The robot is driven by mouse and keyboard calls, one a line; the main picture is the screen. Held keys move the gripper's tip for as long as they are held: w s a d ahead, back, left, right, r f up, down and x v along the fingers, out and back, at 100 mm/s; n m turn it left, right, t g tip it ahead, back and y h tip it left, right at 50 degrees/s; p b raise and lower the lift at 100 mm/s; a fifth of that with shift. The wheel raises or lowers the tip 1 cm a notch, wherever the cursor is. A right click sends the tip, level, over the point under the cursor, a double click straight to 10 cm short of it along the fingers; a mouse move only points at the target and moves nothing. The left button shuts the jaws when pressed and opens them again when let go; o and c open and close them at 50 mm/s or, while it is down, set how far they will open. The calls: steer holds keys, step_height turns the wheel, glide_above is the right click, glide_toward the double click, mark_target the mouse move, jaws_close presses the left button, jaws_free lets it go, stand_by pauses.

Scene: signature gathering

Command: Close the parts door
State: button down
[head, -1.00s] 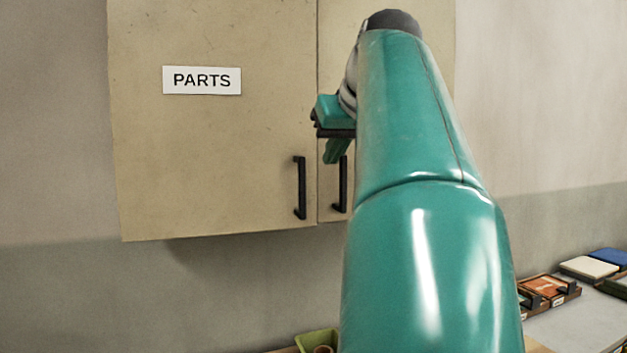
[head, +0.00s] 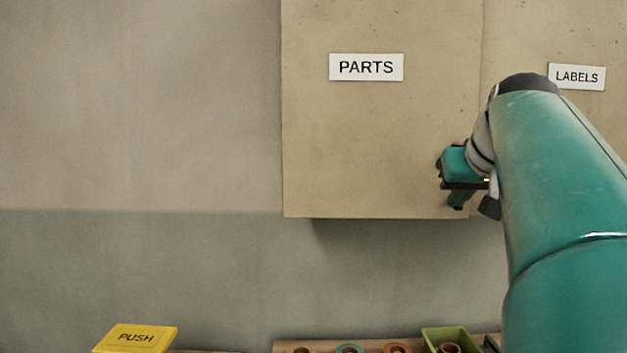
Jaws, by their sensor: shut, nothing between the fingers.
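The parts door (head: 370,150) is a tan cabinet panel with a white "PARTS" label (head: 366,67). It appears to lie flat against the wall cabinet, its right edge meeting the neighbouring labels door (head: 520,40) at a thin seam. I see no clear gap there. My gripper (head: 457,203) is shut and empty, in front of the lower right corner of the parts door. I cannot tell whether it touches the panel. The parts door's handle is hidden behind my gripper.
My arm covers much of the labels door, which bears a "LABELS" sign (head: 577,76). Below stand a yellow "PUSH" pad (head: 136,338), a wooden rack (head: 290,346) with round items and a green bin (head: 450,336). The wall left of the cabinet is bare.

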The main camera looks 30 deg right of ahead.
mark_target(437, 199)
steer(key=w+d+f, duration=0.2)
steer(key=w, duration=0.1)
steer(key=w+d+f, duration=0.1)
steer(key=w, duration=0.1)
steer(key=shift+w+d+f, duration=0.15)
steer(key=shift+d+f, duration=0.05)
steer(key=shift+d, duration=0.2)
steer(key=shift+w+d, duration=0.25)
steer(key=shift+w, duration=0.2)
steer(key=shift+w+d+n+y, duration=0.3)
steer(key=shift+w+d, duration=0.3)
steer(key=shift+w, duration=0.15)
steer(key=shift+w+r+t, duration=0.15)
steer(key=shift+r+t, duration=0.05)
steer(key=shift+t, duration=0.1)
steer(key=shift+w, duration=0.15)
steer(key=shift+a+f, duration=0.1)
steer(key=shift+f, duration=0.05)
